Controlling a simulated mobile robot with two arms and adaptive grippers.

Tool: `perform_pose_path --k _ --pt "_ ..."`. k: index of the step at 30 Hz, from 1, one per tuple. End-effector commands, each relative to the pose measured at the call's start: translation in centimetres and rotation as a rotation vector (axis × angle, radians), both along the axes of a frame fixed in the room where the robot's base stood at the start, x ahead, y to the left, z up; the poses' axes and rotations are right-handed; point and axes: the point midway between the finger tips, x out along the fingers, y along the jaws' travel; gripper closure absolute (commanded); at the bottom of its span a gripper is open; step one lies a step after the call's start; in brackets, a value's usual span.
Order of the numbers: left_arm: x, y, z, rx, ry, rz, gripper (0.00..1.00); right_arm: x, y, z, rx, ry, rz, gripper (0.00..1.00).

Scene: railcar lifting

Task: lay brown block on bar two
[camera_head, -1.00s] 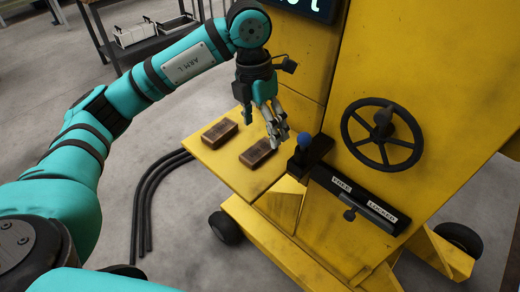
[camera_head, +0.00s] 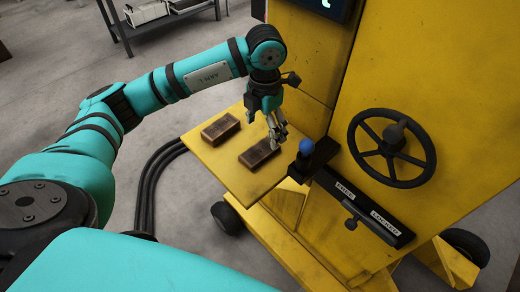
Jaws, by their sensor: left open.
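Two brown blocks lie on the yellow side shelf (camera_head: 245,184) of the machine. One brown block (camera_head: 221,129) is at the left. The other brown block (camera_head: 258,154) is nearer the machine body. My left gripper (camera_head: 277,140) points down just above the right end of the nearer block, with its fingers open. I cannot tell whether the fingertips touch that block. My right gripper is out of view. I cannot make out any bar marked as two.
A lever with a blue knob (camera_head: 306,147) stands close to the right of my left gripper. A black handwheel (camera_head: 393,147) and a FREE/LOCKED slider panel (camera_head: 360,205) are on the machine. Black cables (camera_head: 155,185) hang left of the shelf. A rack (camera_head: 165,25) stands behind.

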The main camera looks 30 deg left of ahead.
Motion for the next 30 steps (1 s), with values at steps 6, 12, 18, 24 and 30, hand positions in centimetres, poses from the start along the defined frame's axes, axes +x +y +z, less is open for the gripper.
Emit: perform_pose_path --k 6,12,18,24,30 --pt "0.0 0.0 -2.7 -0.001 0.001 0.001 0.2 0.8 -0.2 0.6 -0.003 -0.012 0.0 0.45" --pt "0.2 0.1 -4.1 0.0 0.004 0.0 0.2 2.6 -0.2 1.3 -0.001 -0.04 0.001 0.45" --pt "0.7 0.3 -7.2 0.0 0.004 0.001 0.2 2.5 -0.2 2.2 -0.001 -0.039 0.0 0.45" --pt "0.8 0.3 -8.2 0.001 -0.001 -0.001 0.2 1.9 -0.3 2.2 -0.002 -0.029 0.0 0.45" --pt "0.8 0.3 -8.2 0.0 -0.001 -0.001 0.27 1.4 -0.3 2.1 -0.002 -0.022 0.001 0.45"
